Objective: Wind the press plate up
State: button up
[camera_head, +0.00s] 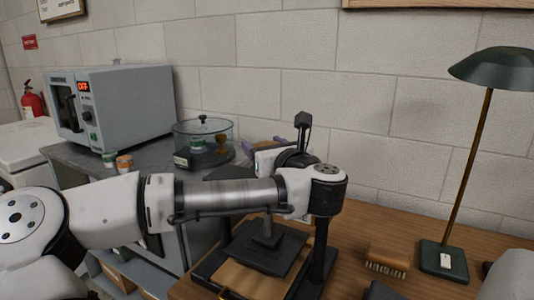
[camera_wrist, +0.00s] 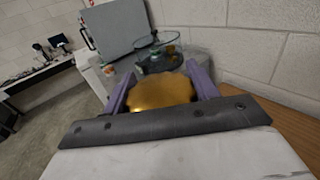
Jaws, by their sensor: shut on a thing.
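The press (camera_head: 319,255) stands on the wooden bench, with a dark upright at its right. Its dark press plate (camera_head: 262,252) hangs on a central screw (camera_head: 268,226) above a tan board (camera_head: 245,281). The gap beneath the plate is hard to judge. My arm crosses in front of the press top and hides most of it. My gripper (camera_wrist: 160,73) has purple fingers, closed about a rounded brass piece (camera_wrist: 158,92) in the wrist view, which looks like part of the press's turning handle. In the head view the fingers show only partly, behind my arm.
A glass-covered round case (camera_head: 203,143) stands on the grey cabinet left of the press, near my fingers. A grey oven-like box (camera_head: 110,107) is further left. A brush (camera_head: 387,262) and a green lamp (camera_head: 441,258) are on the bench at right. The block wall is close behind.

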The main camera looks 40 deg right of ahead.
jog(key=n+y+b, duration=0.1)
jog(key=y, duration=0.1)
jog(key=n+y+b, duration=0.1)
jog(key=y, duration=0.1)
jog(key=shift+a+f+n+t, duration=0.1)
jog(key=shift+a+n+t, duration=0.05)
jog(key=shift+n+t, duration=0.2)
jog(key=shift+a+n+y+b, duration=0.15)
jog(key=shift+n+y+b, duration=0.45)
jog(key=shift+y, duration=0.4)
jog(key=shift+r, duration=0.2)
jog(key=o, duration=1)
jog(key=shift+c, duration=0.2)
jog(key=shift+f, duration=0.1)
